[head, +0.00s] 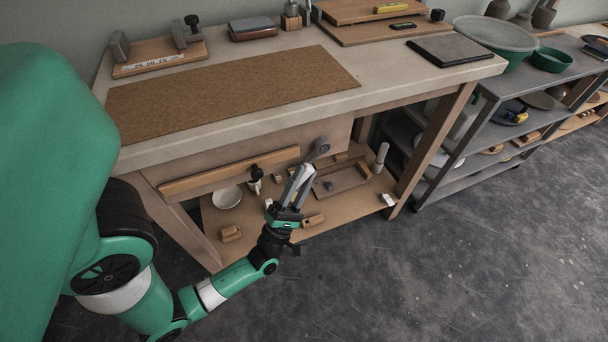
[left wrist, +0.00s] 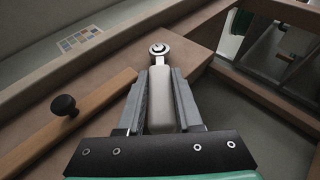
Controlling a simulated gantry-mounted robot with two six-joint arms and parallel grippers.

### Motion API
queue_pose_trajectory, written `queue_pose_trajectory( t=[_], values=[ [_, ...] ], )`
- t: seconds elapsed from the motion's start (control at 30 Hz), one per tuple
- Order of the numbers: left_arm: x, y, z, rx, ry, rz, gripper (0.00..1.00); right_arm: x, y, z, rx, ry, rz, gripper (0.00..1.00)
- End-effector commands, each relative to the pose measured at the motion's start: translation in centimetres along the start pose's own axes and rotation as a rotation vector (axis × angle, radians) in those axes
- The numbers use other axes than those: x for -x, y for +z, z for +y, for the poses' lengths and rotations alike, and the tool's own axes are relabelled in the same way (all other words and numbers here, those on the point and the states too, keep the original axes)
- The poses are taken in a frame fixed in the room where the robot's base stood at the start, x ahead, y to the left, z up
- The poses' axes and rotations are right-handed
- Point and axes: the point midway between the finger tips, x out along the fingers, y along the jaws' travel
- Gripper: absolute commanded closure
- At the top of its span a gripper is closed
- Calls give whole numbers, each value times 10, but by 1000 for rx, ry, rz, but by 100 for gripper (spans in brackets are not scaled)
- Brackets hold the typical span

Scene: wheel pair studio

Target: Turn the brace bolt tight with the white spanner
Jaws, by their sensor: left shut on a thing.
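My left gripper (head: 301,174) is shut on the white spanner, below the front of the workbench. In the left wrist view the pale spanner handle (left wrist: 160,105) lies between the two grey fingers (left wrist: 160,85). Its metal ring end (left wrist: 159,49) points away from me at the wooden front panel of the bench (left wrist: 185,55). A small round centre shows inside the ring, where the bolt appears to be. I cannot tell how fully the ring sits around it. In the head view the ring end (head: 321,146) is at the panel's right part. My right gripper is not in view.
A wooden rail (head: 215,174) with a black knob (left wrist: 64,105) runs left of the spanner. The bench's lower shelf holds a white bowl (head: 227,196), a wooden tray (head: 342,184) and small blocks. A bench leg (head: 436,145) stands to the right. The floor in front is clear.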

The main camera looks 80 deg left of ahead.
Motion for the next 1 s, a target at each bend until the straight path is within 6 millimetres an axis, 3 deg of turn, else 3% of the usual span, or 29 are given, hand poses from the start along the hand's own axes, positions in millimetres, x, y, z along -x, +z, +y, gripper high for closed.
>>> queue_pose_trajectory(
  t=[1.0],
  values=[
    [-3, 0, 23, -92, -223, 5, 100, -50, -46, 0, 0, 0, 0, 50]
  ],
)
